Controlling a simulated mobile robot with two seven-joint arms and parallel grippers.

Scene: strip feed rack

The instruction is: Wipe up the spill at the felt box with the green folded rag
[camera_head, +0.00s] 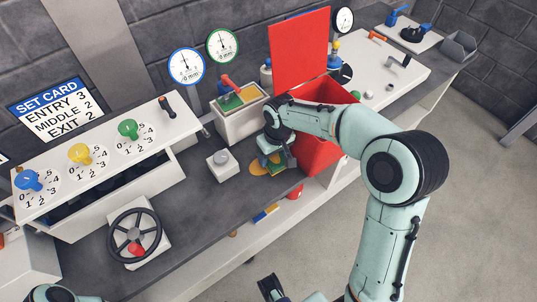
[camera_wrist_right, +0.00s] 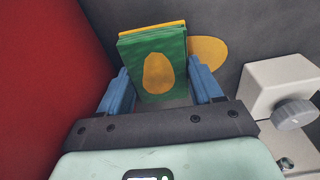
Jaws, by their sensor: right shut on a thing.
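The green folded rag (camera_wrist_right: 152,68) is between the blue fingers of my right gripper (camera_wrist_right: 162,90), which is shut on it. An orange oval patch marks its face, and a yellow layer shows along its top edge. The orange-yellow spill (camera_wrist_right: 208,52) lies on the dark counter, partly hidden behind the rag. In the head view, my right gripper (camera_head: 278,160) holds the rag low over the counter beside the spill (camera_head: 260,168); contact is unclear. A white box with green and yellow pads (camera_head: 222,124), apparently the felt box, stands behind. My left gripper (camera_head: 273,290) seems cut off at the bottom edge; its jaws are unclear.
A red bin (camera_head: 313,158) with a raised red lid (camera_head: 299,48) stands close right of my right gripper. A white block with a grey knob (camera_head: 222,165) stands left of the spill. A handwheel (camera_head: 134,235) is nearer the front left. The dark counter between is bare.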

